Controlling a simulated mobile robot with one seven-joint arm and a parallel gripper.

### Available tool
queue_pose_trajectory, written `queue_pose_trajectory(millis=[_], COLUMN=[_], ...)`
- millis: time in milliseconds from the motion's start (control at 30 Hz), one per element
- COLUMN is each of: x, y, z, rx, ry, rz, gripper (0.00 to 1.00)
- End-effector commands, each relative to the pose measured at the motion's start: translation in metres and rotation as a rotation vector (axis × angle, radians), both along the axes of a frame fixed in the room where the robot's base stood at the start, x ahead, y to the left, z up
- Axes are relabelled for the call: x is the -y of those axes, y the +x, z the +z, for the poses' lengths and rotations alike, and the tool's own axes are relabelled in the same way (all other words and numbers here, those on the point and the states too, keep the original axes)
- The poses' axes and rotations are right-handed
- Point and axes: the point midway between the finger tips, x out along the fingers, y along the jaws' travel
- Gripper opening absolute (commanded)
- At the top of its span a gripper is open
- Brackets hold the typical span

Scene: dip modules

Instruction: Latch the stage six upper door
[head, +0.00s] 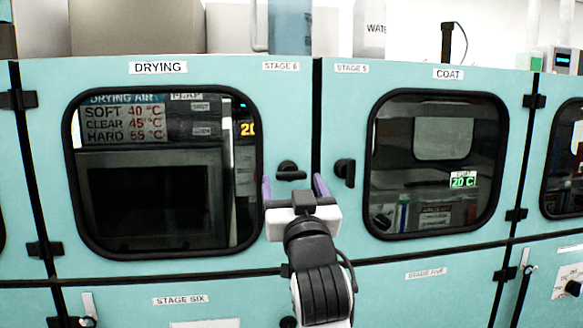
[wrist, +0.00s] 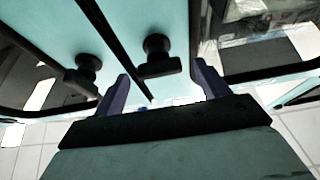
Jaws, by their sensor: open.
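The stage six upper door (head: 160,258), labelled DRYING and STAGE 6, is a teal panel with a dark rounded window. It looks about flush with its neighbour. Its black latch handle (head: 290,172) lies horizontal near the right edge. My gripper (head: 293,187) is open and empty in front of that handle, purple fingers pointing toward the door. In the wrist view, which seems turned over, my fingers (wrist: 160,88) stand apart, with a handle (wrist: 157,57), apparently the stage six one, beyond the gap between them. I see no contact.
The stage five door (head: 345,235), labelled COAT, is just right, with its handle (head: 345,172) upright. That handle seems to be the left one in the wrist view (wrist: 83,75). Lower doors run beneath. Boxes and a bottle (head: 369,30) stand on top.

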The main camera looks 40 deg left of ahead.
Motion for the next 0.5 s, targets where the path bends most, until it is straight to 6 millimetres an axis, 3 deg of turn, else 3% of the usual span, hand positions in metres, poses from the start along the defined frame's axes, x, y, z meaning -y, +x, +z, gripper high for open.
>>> queue_pose_trajectory(millis=[200,500], x=[-0.019,-0.024], y=[0.017,0.021], z=[0.012,0.013], rx=[-0.002,0.0], ry=[0.0,0.001], rz=[-0.001,-0.001], gripper=[0.75,0.75])
